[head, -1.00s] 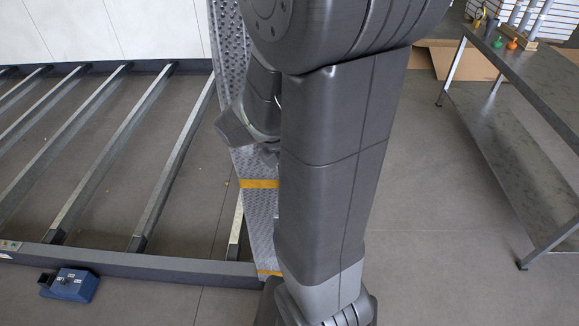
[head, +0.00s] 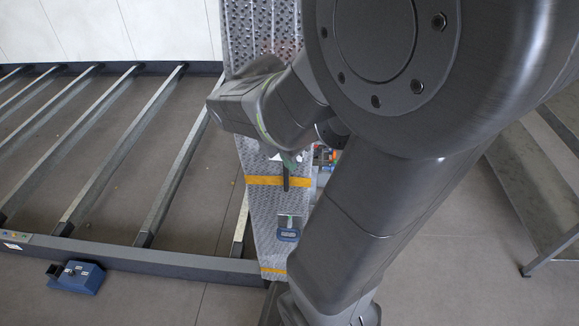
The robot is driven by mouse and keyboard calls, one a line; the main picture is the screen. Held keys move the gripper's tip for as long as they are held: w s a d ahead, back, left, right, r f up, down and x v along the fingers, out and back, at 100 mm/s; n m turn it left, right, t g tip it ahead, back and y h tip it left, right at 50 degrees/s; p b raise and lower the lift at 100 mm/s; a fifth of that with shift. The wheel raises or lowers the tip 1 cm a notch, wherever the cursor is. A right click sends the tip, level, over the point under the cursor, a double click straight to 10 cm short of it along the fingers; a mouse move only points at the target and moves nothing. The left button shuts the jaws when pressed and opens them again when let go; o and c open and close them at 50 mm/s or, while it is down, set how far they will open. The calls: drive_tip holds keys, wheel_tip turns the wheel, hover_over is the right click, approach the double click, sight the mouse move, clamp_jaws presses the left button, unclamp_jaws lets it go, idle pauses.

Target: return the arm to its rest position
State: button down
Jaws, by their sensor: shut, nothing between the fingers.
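My arm crosses the head view from the bottom centre to the upper right, large and close to the camera. Its far links fold back to the left over the metal tread plank. My gripper (head: 286,180) shows small and dark below the wrist, over the upper yellow stripe of the plank. It is shut, and I see nothing held in it. Part of it is hidden by the wrist links.
The tread plank (head: 263,205) with yellow stripes runs under the arm. A small blue-handled tool (head: 288,233) lies on it. The steel frame (head: 135,262) with crossbars fills the left. A blue device (head: 80,278) sits on the floor. A metal table (head: 535,165) stands right.

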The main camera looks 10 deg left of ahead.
drive_tip(key=v, duration=0.3)
drive_tip(key=shift+d, duration=0.25)
